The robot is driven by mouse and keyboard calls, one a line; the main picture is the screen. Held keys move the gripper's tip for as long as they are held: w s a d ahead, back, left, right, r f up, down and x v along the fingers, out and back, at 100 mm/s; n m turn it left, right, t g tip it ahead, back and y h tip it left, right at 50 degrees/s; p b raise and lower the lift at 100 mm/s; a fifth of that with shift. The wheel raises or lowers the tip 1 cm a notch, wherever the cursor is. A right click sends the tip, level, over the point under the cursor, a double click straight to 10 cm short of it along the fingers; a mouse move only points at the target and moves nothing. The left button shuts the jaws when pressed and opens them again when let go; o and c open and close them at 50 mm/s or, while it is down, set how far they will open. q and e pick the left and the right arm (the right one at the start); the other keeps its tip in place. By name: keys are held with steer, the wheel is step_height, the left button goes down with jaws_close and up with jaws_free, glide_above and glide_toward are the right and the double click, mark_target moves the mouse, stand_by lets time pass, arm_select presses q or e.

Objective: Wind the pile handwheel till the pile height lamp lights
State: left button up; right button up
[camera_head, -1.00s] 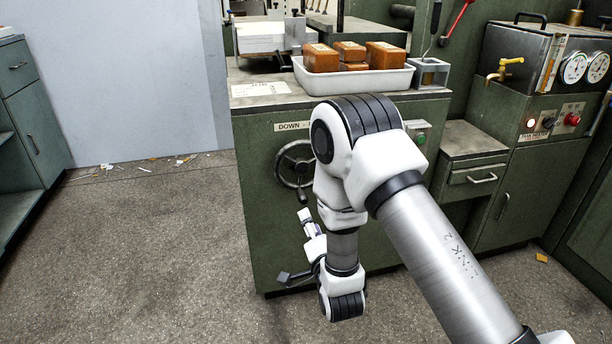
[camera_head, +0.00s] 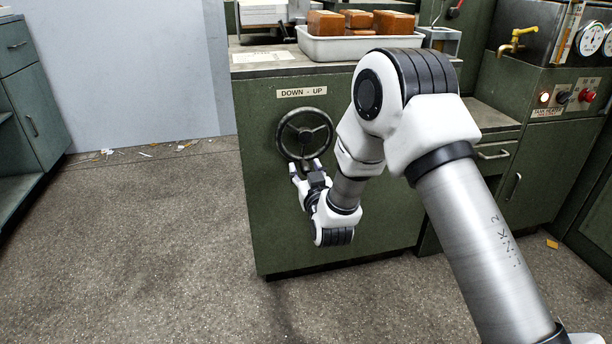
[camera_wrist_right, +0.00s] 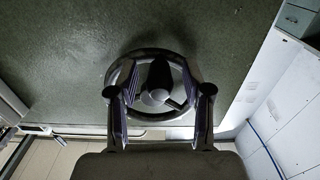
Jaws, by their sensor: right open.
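The pile handwheel (camera_head: 304,114), a dark spoked wheel, stands on the front of the green cabinet (camera_head: 255,215) under a "DOWN - UP" label (camera_head: 302,92). My right gripper (camera_head: 306,169) is open at the wheel's lower edge, with its fingers pointing up toward it. In the right wrist view, the wheel's rim (camera_wrist_right: 112,80) shows ahead, and a dark rounded handle knob (camera_wrist_right: 157,94) appears between the two open fingers; contact cannot be told. I cannot make out a pile height lamp; my arm hides part of the cabinet's front. My left gripper is out of view.
A white tray (camera_head: 340,48) of brown blocks stands on the cabinet top. At right, a panel has a glowing lamp (camera_head: 544,98) by a "TANK HEATER" label, a red knob (camera_head: 587,95) and gauges. The floor left of the cabinet is clear, with scraps near the wall.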

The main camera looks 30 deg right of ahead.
mark_target(282, 149)
steer(key=shift+w, duration=0.1)
jaws_close()
steer(key=shift+a+r, duration=0.1)
steer(key=shift+r, duration=0.05)
steer(key=a+m+p, duration=0.1)
steer(key=m, duration=0.1)
steer(key=r+m+p, duration=0.1)
steer(key=a+m+p, duration=0.1)
steer(key=m, duration=0.1)
steer(key=shift+w+a+r+m+p, duration=0.2)
steer(key=shift+w+a+m+p, duration=0.1)
steer(key=shift+w+p, duration=0.1)
steer(key=m+p, duration=0.1)
steer(key=a+r+m, duration=0.1)
steer(key=m+p, duration=0.1)
steer(key=m, duration=0.1)
steer(key=shift+w+a+r+p, duration=0.15)
steer(key=shift+a+r+p, duration=0.1)
steer(key=shift+r+p, duration=0.1)
steer(key=shift+a+r+m+p, duration=0.25)
steer(key=shift+r+m+p, duration=0.2)
steer(key=shift+m, duration=0.65)
jaws_free()
